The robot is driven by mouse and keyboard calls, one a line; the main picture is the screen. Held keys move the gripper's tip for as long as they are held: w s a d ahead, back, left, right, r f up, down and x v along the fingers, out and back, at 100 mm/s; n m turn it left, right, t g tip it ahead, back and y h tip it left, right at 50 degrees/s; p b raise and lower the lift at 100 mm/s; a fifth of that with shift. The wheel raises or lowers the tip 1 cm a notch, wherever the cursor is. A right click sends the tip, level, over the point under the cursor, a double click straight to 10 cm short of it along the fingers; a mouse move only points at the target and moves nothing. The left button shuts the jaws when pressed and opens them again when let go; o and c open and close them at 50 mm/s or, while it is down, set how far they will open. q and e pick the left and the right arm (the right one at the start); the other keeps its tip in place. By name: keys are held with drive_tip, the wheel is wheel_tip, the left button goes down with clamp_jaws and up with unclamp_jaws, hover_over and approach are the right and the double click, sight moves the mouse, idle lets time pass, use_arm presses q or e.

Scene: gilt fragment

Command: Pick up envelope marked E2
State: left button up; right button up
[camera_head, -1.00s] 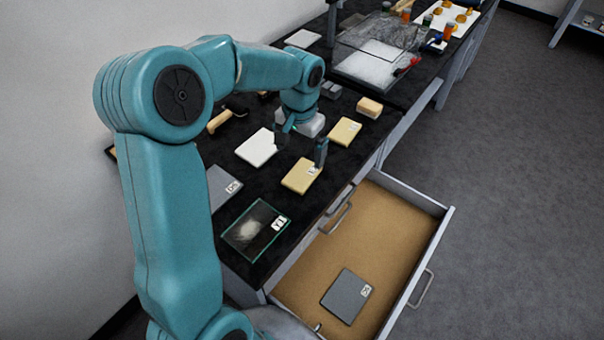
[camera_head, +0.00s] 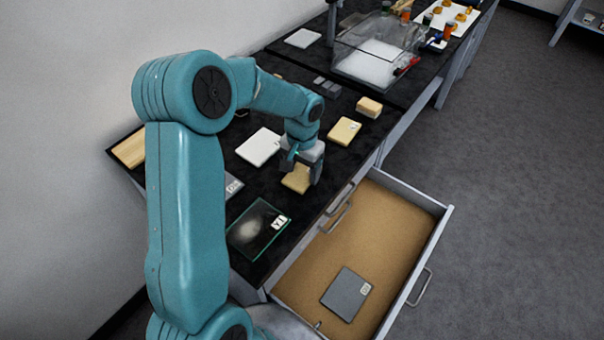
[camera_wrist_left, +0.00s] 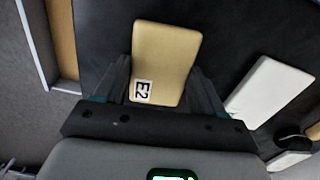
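The envelope marked E2 (camera_wrist_left: 168,55) is a tan, flat packet with a white E2 label, lying on the black bench top. In the left wrist view it lies between the two fingers of my left gripper (camera_wrist_left: 160,85), with narrow gaps showing at its sides. In the head view my left gripper (camera_head: 301,170) is low over the envelope (camera_head: 295,180), which it partly covers. The fingers are apart, and I cannot tell whether they touch the envelope. My right gripper is not in view.
A white packet (camera_head: 258,147) and another tan packet (camera_head: 344,131) lie close by. A glass plate (camera_head: 259,230) with a label lies nearer. An open drawer (camera_head: 395,238) holds a grey packet (camera_head: 346,293). A clear box (camera_head: 378,62) stands farther back.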

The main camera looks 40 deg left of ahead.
use_arm(q)
drive_tip(key=shift+c, duration=1.3)
